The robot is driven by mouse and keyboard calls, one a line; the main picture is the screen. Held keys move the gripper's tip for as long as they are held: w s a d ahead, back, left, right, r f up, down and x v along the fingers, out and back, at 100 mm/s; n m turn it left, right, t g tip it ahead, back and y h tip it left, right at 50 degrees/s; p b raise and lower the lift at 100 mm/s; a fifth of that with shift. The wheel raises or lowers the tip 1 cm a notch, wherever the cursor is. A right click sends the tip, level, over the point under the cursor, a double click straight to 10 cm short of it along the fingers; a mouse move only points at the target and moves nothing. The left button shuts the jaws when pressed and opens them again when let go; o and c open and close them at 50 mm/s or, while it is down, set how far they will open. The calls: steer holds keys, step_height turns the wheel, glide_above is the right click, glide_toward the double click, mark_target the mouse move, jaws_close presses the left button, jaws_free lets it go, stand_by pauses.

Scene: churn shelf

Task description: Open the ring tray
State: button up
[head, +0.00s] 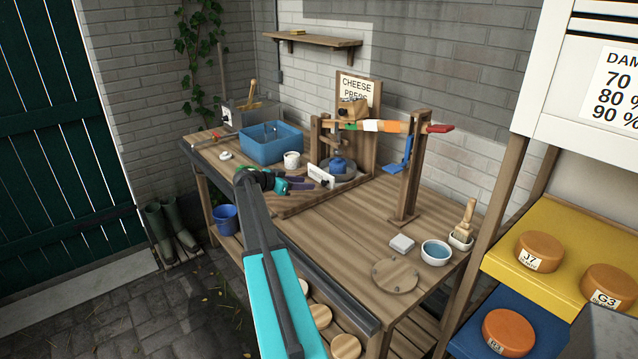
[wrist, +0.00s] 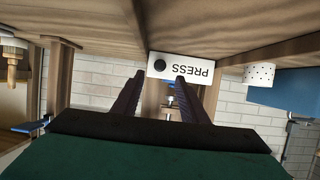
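A white plate lettered PRESS (wrist: 181,69) with a round black knob (wrist: 160,65) is ahead of my gripper (wrist: 160,82) in the wrist view, where the picture is upside down. The plate also shows in the head view (head: 318,174), standing on the bench in front of the cheese press (head: 338,165). My gripper (head: 307,184) is low over the bench, just left of the plate. Its two dark fingers are apart with nothing between them. No tray clearly labelled as the ring tray shows. I cannot tell whether the plate is its front.
A blue basin (head: 270,142) and a white mug (head: 291,160) stand behind my gripper. The press's upright post (head: 409,170) is to the right.

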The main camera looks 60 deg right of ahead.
mark_target(322, 184)
steer(key=p+x, duration=0.2)
steer(key=x, duration=0.6)
steer(key=shift+d+f, duration=0.1)
jaws_close()
